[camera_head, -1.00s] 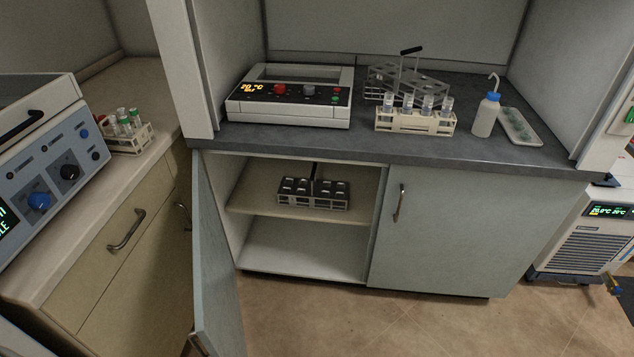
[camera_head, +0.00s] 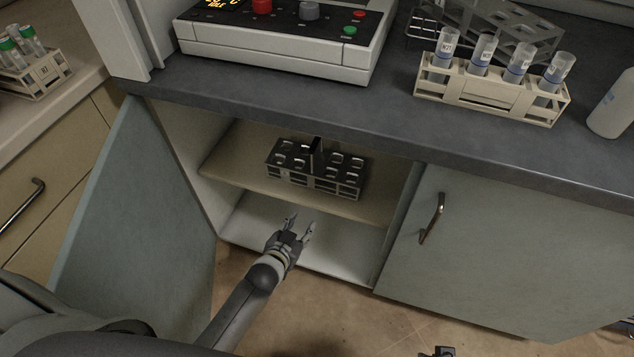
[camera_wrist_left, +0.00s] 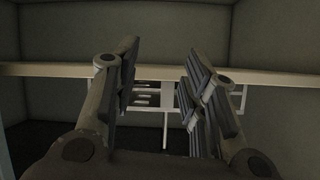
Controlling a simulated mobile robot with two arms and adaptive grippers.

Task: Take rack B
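A dark metal rack (camera_head: 315,172) with an upright handle stands on the middle shelf of the open cabinet. I cannot read a letter B on any rack. My left gripper (camera_head: 301,224) is open and empty, below and in front of the cabinet rack and apart from it. In the left wrist view its two spread fingers (camera_wrist_left: 165,85) frame part of a light, rack-like frame (camera_wrist_left: 165,112) near the shelf edge. A small dark piece at the bottom edge (camera_head: 440,351) may be my right gripper.
The open cabinet door (camera_head: 145,205) stands to the left of my left arm. The right door (camera_head: 520,260) is shut. The shelf (camera_head: 225,165) has a front edge above my gripper. The counter (camera_head: 270,105) overhangs the opening. The lower compartment is empty.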

